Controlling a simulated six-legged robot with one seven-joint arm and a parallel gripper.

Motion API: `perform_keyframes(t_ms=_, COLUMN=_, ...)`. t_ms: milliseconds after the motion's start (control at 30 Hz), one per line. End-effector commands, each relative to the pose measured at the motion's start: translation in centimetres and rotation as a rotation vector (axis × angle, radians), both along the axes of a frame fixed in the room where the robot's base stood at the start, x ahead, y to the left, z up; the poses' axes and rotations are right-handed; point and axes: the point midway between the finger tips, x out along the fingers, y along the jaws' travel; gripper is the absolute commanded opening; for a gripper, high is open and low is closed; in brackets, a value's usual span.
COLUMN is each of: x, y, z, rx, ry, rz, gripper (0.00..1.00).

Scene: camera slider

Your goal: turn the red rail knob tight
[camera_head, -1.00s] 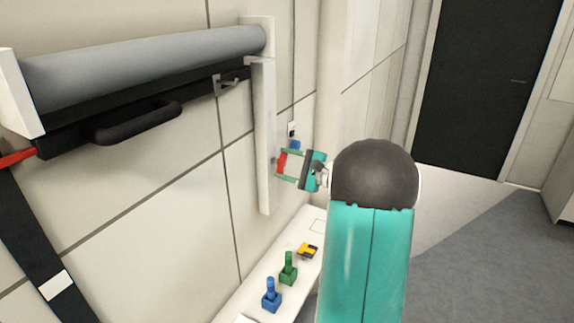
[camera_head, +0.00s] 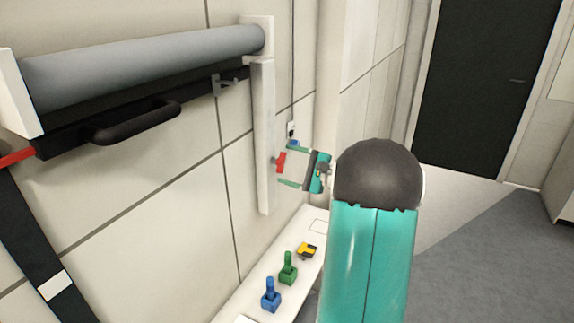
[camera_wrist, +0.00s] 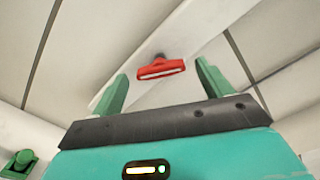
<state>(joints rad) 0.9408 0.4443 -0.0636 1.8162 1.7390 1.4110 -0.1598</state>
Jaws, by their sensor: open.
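The red rail knob (camera_head: 281,162) sticks out from the white vertical rail (camera_head: 264,140) on the wall. In the wrist view the knob (camera_wrist: 162,68) is a red bar on a dark stem, slightly tilted, in front of the pale rail (camera_wrist: 190,45). My gripper (camera_head: 291,165) is open and faces the rail, with its green fingers above and below the knob in the head view. In the wrist view my gripper (camera_wrist: 160,88) has one finger on each side of the knob, with clear gaps and no contact seen.
A white shelf (camera_head: 240,303) below holds a blue clamp-like piece (camera_head: 271,297), a green one (camera_head: 288,270) and a yellow-black item (camera_head: 307,250). A grey roller (camera_head: 150,62) and a black handle (camera_head: 137,124) are at upper left. Open floor lies at right.

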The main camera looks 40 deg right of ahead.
Motion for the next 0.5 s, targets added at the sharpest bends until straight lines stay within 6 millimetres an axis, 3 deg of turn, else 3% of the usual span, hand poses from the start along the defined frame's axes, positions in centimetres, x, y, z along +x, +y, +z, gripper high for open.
perform_keyframes(t_ms=500, x=-10.1, y=-3.7, z=0.0, rx=0.0, ry=0.001, rz=-0.003, gripper=0.78)
